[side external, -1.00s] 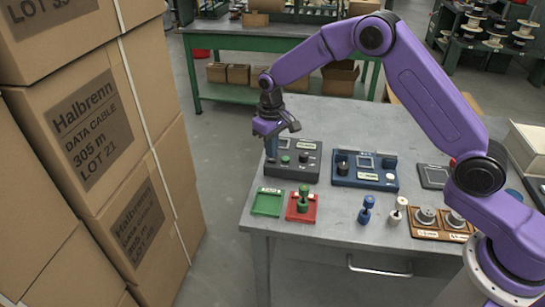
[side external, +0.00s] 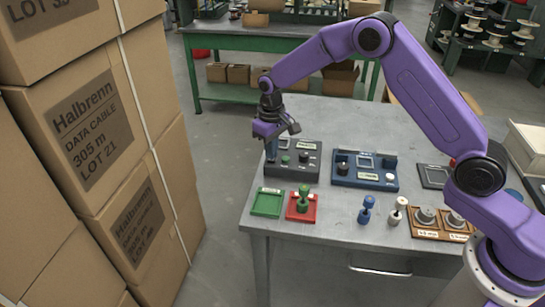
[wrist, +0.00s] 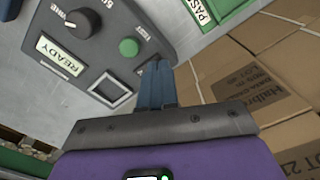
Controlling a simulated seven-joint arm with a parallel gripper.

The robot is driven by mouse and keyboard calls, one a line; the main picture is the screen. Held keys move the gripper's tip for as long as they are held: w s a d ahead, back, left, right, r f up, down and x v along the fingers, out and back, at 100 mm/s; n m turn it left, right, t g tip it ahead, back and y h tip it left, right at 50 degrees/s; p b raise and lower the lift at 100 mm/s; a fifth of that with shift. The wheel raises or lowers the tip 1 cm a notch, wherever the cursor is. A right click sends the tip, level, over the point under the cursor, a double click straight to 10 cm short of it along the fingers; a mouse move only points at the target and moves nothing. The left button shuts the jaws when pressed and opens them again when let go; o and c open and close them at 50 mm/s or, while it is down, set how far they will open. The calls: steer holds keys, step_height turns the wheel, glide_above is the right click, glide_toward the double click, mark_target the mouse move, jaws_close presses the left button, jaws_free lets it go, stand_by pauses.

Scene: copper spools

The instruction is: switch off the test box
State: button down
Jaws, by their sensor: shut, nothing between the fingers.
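The test box (side external: 293,171) is a dark grey box at the left back of the table. On its top are a green button (wrist: 128,47), a black rotary knob (wrist: 84,22) with a white pointer, a small square screen (wrist: 107,90) and a label (wrist: 60,53) reading READY. My gripper (wrist: 157,68) is shut and empty, its blue fingers together. In the side view my gripper (side external: 271,157) points down at the box's left end, beside the green button. In the wrist view the tips overlap the box's edge near the button; I cannot tell whether they touch it.
A blue box (side external: 365,178) with knobs stands right of the test box. In front lie a green tray (side external: 260,209) and a red tray (side external: 292,214) holding a green spool-like piece. Blue (side external: 366,210) and white (side external: 398,212) pieces stand farther right. Stacked cartons (side external: 95,120) rise at the left.

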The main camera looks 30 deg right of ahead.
steer(key=shift+f, duration=0.7)
stand_by(0.4)
steer(key=shift+r, duration=3.5)
